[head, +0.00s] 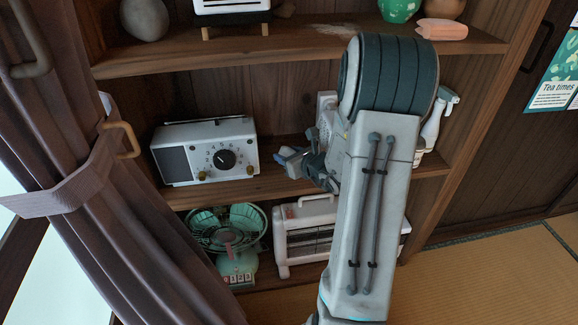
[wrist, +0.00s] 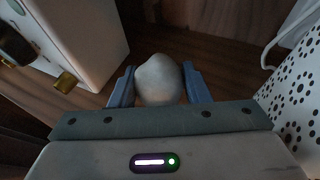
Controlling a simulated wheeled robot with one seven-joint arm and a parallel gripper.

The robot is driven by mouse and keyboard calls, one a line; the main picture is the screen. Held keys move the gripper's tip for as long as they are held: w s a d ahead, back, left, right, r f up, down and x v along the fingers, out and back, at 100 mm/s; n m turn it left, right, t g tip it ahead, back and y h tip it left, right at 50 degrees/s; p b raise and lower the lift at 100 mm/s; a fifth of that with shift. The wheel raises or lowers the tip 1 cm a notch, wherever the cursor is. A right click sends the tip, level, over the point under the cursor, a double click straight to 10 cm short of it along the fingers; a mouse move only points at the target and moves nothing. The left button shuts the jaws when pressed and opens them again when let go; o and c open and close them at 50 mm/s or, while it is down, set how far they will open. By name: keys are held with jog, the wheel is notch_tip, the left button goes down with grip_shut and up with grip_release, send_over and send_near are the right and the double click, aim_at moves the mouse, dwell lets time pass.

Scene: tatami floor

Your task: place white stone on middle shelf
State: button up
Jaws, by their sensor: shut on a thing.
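The white stone (wrist: 160,80) sits between the two blue fingers of my gripper (wrist: 160,90) in the wrist view, with a finger against each side. In the head view my gripper (head: 290,160) is at the middle shelf (head: 273,184), just right of the white radio. The stone is hard to make out there, hidden by the gripper and arm. In the wrist view the brown shelf board (wrist: 205,50) shows beyond the stone. I cannot tell whether the stone touches it.
The white radio (head: 205,150) stands left of my gripper. A white spotted object (wrist: 295,90) is close on the right. A white spray bottle (head: 440,120) stands farther right. A green fan (head: 228,230) and white heater (head: 303,235) are below. A grey stone (head: 145,18) is on the upper shelf.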

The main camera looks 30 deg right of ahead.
jog(key=shift+f+b, duration=0.45)
jog(key=shift+f, duration=1.25)
jog(key=shift+f, duration=0.2)
jog(key=o, duration=1.1)
jog(key=shift+r, duration=0.1)
jog(key=shift+o, duration=0.2)
jog(key=shift+r, duration=0.1)
